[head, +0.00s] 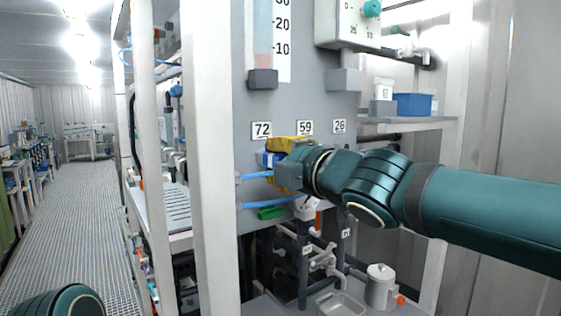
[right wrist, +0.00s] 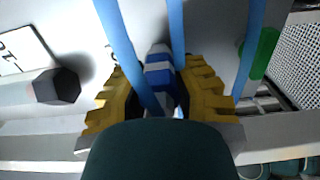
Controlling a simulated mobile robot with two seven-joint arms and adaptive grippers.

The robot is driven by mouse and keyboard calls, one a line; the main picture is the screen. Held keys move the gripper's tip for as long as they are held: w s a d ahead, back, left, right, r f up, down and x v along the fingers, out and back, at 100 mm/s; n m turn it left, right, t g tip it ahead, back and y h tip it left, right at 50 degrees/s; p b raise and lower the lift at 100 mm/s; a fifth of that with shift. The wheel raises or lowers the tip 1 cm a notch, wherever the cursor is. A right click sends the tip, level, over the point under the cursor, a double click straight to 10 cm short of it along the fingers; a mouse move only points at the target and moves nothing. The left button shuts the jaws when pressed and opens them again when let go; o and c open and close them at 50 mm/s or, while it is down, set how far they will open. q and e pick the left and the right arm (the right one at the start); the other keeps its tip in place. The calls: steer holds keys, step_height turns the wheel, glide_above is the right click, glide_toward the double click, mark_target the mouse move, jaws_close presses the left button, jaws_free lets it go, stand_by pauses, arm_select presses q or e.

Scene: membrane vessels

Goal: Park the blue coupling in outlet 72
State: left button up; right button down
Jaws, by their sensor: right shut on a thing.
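The blue coupling (head: 268,159), blue with white bands, is just under the 72 label (head: 261,130) on the grey panel. My right gripper (head: 279,151), with yellow fingers, is shut on it. In the right wrist view the coupling (right wrist: 159,75) sits between the two yellow fingers of the gripper (right wrist: 163,92), with a blue hose crossing in front. The gripper hides the panel behind, so outlet 72 itself and whether the coupling is seated in it cannot be told. My left gripper is out of view; only part of my left arm shows at bottom left.
Labels 59 (head: 304,127) and 26 (head: 339,126) are to the right of 72. Blue hoses (head: 256,175) run beside the gripper, and a green handle (head: 271,212) is below. A white post (head: 207,150) stands close on the left. A dark hexagonal fitting (right wrist: 57,86) is left of the fingers.

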steer(key=shift+w+a, duration=0.1)
steer(key=shift+w, duration=0.05)
steer(key=c, duration=0.8)
jaws_free()
steer(key=shift+v, duration=6.05)
